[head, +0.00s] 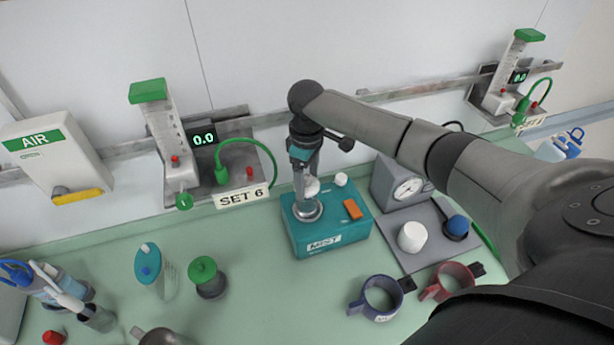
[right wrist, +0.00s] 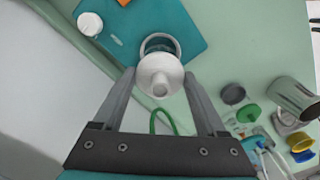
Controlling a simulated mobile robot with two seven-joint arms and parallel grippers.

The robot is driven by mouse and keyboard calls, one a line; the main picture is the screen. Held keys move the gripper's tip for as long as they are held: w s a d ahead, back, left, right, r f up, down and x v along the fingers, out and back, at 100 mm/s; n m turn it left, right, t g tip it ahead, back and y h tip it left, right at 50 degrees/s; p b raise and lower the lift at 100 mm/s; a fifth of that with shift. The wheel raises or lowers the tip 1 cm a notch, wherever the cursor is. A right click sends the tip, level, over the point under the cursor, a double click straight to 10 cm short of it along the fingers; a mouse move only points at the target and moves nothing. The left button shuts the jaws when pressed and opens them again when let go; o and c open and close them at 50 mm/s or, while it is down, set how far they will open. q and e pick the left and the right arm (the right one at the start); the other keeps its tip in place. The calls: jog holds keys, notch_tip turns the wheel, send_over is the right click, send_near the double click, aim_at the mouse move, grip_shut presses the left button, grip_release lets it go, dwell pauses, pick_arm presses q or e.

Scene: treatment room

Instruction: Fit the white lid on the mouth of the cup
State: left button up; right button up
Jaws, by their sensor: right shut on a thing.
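The white lid (right wrist: 160,73), round with a raised knob, is between the fingertips of my right gripper (right wrist: 160,78) in the right wrist view. The gripper is shut on it. In the head view my right gripper (head: 306,182) points down over the teal box marked MIST (head: 318,243), and the lid (head: 312,187) shows partly behind the fingers. The cup (head: 308,212), with a shiny round rim, is set in the box top just below. In the right wrist view the cup's rim (right wrist: 160,36) shows past the lid's edge; I cannot tell whether they touch. My left gripper is not in view.
An orange switch (head: 353,209) and a small white knob (head: 341,179) are on the box. A gauge unit (head: 402,184) and a white cap (head: 411,237) stand to its right.

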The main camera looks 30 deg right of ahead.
jog(key=shift+p, duration=0.5)
dwell(0.6)
jog(key=shift+f+b, duration=0.35)
jog(key=shift+f, duration=1.2)
dwell(0.8)
jog(key=shift+p, duration=0.3)
dwell(0.8)
jog(key=o, duration=1.2)
jog(key=shift+o, duration=0.2)
jog(key=shift+r+p, duration=1)
jog(key=shift+r, duration=2.5)
